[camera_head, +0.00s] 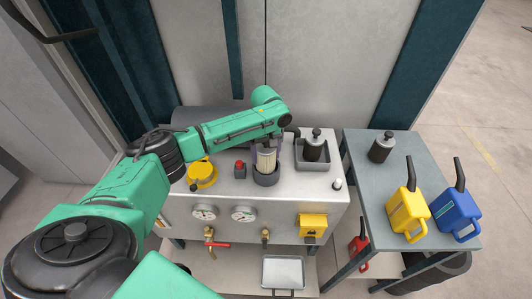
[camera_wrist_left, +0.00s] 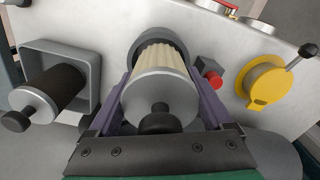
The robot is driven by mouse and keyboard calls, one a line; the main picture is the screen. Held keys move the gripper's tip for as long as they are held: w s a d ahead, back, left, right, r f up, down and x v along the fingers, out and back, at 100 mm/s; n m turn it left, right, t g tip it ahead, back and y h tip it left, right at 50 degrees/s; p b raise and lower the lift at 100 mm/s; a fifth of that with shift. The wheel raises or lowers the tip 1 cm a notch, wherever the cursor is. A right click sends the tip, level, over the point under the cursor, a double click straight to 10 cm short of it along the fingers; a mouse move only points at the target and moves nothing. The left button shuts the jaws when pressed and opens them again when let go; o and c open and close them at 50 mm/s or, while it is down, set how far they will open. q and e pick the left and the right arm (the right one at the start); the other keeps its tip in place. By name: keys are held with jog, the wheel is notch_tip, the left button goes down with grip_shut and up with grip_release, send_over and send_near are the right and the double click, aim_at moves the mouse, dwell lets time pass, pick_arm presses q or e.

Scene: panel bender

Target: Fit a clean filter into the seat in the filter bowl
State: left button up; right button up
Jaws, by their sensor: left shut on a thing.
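A clean, cream pleated filter (camera_head: 266,160) stands upright at the grey filter bowl (camera_head: 266,178) on the machine's top. In the left wrist view the filter (camera_wrist_left: 160,70) has a metal end cap and a dark knob, and its far end is at the round bowl (camera_wrist_left: 150,42). My left gripper (camera_head: 268,148) is around the filter, with its purple fingers (camera_wrist_left: 160,100) on either side, shut on it. I cannot tell whether the filter is fully down in the seat, as the bowl's inside is hidden. My right gripper is not in view.
A dark filter (camera_head: 314,150) stands in a grey tray (camera_head: 327,165) right of the bowl. Left are a red button (camera_head: 240,165) and a yellow round part (camera_head: 202,173). The side table (camera_head: 375,190) holds another dark filter (camera_head: 381,148), a yellow can (camera_head: 408,212) and a blue can (camera_head: 456,214).

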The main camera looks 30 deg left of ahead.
aim_at(266, 161)
pick_arm(q)
jog(key=shift+f+b, duration=0.6)
jog(key=shift+f, duration=1.25)
jog(key=o, duration=1.4)
jog(key=shift+r, duration=0.1)
notch_tip(266, 161, up, 15)
jog(key=b, duration=0.3)
jog(key=shift+f, duration=0.2)
